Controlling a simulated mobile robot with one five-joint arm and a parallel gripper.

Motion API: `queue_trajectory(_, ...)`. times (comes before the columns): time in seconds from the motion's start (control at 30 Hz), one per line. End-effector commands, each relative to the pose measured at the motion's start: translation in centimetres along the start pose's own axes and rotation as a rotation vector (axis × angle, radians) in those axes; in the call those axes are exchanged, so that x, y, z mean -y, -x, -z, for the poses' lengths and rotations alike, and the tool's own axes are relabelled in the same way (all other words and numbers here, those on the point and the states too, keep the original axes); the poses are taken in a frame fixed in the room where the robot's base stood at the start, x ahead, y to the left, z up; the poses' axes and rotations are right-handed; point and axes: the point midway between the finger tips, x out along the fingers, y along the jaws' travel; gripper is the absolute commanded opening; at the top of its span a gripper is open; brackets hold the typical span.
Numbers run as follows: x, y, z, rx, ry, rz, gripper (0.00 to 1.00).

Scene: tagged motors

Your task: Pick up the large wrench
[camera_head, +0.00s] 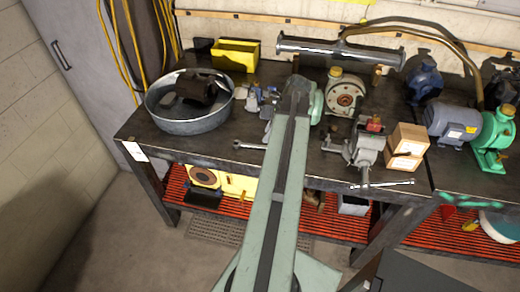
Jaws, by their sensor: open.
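A long silver wrench (382,184) lies near the front edge of the workbench, right of my arm and just in front of a grey vise-like part. It looks like the larger of two wrenches. A shorter silver wrench (249,146) lies near the front edge, just left of my arm. My pale green arm link reaches up the middle of the view over the bench. I cannot make out my gripper's fingers, and the wrench shows clear of my arm.
The dark workbench (455,178) is crowded. A metal tub (190,127) and yellow bin (235,53) stand left. A grey vise-like part (366,150), cardboard boxes (407,140), a blue-grey motor (453,120) and a green pump (493,140) stand right. A red slatted shelf (280,225) lies below.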

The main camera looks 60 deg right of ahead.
Motion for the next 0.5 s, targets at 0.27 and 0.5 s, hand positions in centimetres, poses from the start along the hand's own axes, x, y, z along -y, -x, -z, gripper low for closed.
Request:
queue_trajectory(0.27, 0.0, -2.2, 0.2, -0.001, 0.001, 0.000, 0.42)
queue_trajectory(0.5, 0.2, -5.7, 1.3, -0.001, 0.003, 0.000, 0.42)
